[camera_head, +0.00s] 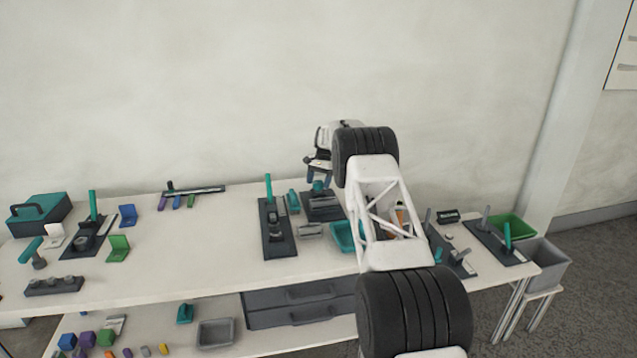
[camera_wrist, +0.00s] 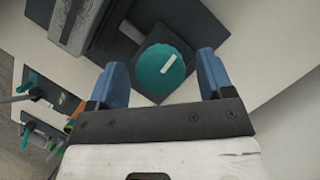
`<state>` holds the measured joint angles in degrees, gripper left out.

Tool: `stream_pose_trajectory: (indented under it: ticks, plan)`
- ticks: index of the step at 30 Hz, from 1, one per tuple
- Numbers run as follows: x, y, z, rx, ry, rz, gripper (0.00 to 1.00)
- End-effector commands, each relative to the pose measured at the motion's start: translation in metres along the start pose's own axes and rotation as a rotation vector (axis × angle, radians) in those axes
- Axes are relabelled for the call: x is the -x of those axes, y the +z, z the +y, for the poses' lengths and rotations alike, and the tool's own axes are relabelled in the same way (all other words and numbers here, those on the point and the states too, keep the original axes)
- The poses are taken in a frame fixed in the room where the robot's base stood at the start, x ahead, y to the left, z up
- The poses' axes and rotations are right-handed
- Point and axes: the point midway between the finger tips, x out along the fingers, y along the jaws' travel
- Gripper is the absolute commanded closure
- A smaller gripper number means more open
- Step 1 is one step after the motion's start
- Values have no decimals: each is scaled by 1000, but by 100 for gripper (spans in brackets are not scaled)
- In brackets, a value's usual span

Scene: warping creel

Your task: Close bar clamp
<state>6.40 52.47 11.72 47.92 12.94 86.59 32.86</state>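A dark fixture (camera_head: 322,207) with a grey bar across it stands at the back middle of the table, under my gripper. A round teal knob (camera_wrist: 165,70) with a white mark sits on a dark square plate in the wrist view; its teal also shows in the head view (camera_head: 318,186). My gripper (camera_head: 319,177) is open, its blue fingers (camera_wrist: 160,62) apart on either side of the knob in the picture. I cannot tell whether they touch it. A grey block (camera_wrist: 78,22) lies beyond the knob. Which fixture is the bar clamp is not certain.
A dark base with an upright teal handle (camera_head: 268,190) stands left of my gripper. Other lever fixtures (camera_head: 500,243) stand at the right end, near a green bin (camera_head: 514,226). A teal tray (camera_head: 344,236) is partly hidden by my arm. The left-middle tabletop is largely clear.

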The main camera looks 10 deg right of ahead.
Motion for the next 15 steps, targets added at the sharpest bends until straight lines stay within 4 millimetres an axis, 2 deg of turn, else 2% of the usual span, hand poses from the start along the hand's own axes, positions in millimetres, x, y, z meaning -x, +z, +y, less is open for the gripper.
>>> stream_pose_trajectory:
  ticks: [8,15]
  plan:
    - [2,0,0,0,0,0,26]
    - [18,0,0,1,-2,2,26]
